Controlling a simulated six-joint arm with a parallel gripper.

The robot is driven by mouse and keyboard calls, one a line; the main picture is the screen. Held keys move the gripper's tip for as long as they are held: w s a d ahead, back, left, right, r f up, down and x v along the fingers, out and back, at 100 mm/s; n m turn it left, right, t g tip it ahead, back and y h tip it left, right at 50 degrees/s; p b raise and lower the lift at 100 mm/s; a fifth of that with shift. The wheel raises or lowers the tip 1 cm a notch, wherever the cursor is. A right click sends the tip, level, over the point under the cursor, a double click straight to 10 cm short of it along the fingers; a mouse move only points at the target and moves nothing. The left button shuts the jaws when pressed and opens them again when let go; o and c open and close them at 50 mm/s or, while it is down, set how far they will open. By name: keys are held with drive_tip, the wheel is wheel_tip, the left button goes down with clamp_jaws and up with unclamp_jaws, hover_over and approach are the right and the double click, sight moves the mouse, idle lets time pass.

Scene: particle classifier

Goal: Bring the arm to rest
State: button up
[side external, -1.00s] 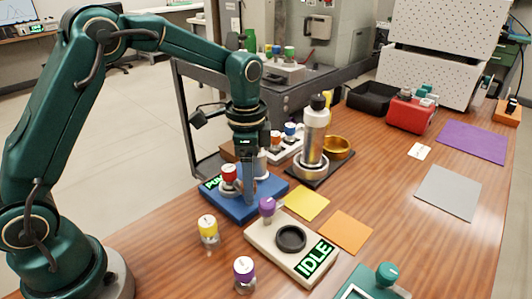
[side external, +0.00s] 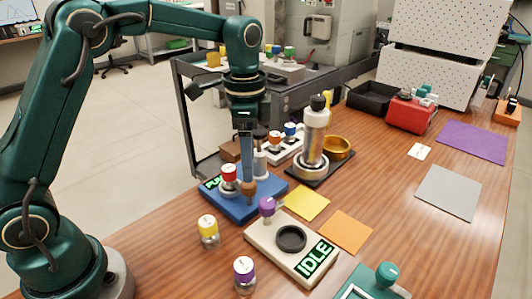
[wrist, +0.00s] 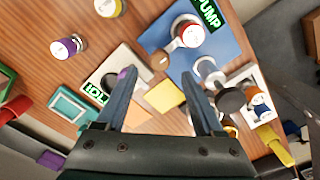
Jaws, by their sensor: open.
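My gripper (side external: 247,178) points straight down above the blue pump base (side external: 225,209), its fingers over a brown knob (side external: 249,188) on that base. In the wrist view the two fingers of my gripper (wrist: 160,80) stand wide apart with nothing held between them.
The table's right side has free room around flat coloured sheets.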

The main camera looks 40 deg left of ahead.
drive_tip(key=shift+w+r, duration=0.1)
drive_tip(key=shift+r, duration=0.25)
drive_tip(key=s+r+n+t, duration=0.2)
drive_tip(key=s+r+t, duration=0.2)
drive_tip(key=s+r, duration=0.45)
drive_tip(key=s+f+n+t, duration=0.1)
drive_tip(key=s+f+n, duration=0.3)
drive_tip(key=s+n, duration=0.3)
drive_tip(key=shift+s+a+f+t, duration=0.3)
drive_tip(key=shift+s+f, duration=0.1)
drive_tip(key=shift+s, duration=0.3)
